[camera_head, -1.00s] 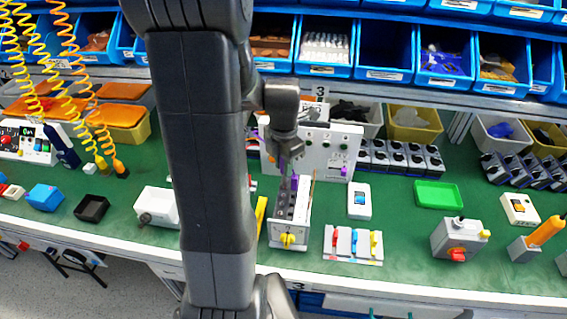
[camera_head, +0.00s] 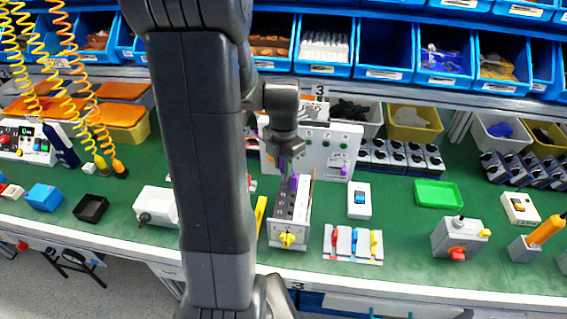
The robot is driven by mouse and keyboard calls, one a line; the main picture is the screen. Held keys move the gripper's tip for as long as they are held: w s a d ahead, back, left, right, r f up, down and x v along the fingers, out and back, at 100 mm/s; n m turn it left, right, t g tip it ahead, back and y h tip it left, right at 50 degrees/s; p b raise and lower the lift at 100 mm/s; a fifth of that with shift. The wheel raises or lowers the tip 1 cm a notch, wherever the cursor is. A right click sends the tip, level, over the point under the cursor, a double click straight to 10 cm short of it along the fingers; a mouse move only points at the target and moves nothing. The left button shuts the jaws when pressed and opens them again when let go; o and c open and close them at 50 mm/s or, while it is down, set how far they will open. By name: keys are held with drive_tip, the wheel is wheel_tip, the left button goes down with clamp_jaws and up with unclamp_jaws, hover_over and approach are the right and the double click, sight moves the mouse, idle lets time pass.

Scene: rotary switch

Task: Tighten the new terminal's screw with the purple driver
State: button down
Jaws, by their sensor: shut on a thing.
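My gripper (camera_head: 288,152) is over the middle of the bench, just above the far part of a grey and white terminal unit (camera_head: 288,238). It is shut on the purple driver (camera_head: 284,166), which points down toward the unit's dark top. Another purple piece (camera_head: 294,181) shows at the unit's top beside the driver; I cannot tell exactly what it is. The unit has a row of dark terminals (camera_head: 284,208) on top and a yellow knob on its front. The screw and the driver's tip are too small to make out.
A white panel box (camera_head: 332,150) stands right behind my gripper. A yellow strip (camera_head: 261,213) lies left of the unit. A switch plate (camera_head: 359,201) and a plate of coloured levers (camera_head: 353,243) lie to its right. Blue bins (camera_head: 387,50) line the back.

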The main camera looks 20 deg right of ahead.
drive_tip(key=shift+f, duration=0.3)
drive_tip(key=m, duration=0.4)
drive_tip(key=shift+w, duration=0.1)
drive_tip(key=m, duration=0.4)
idle(0.7)
drive_tip(key=m, duration=0.5)
drive_tip(key=shift+w, duration=0.15)
drive_tip(key=m, duration=0.3)
drive_tip(key=shift+d, duration=0.1)
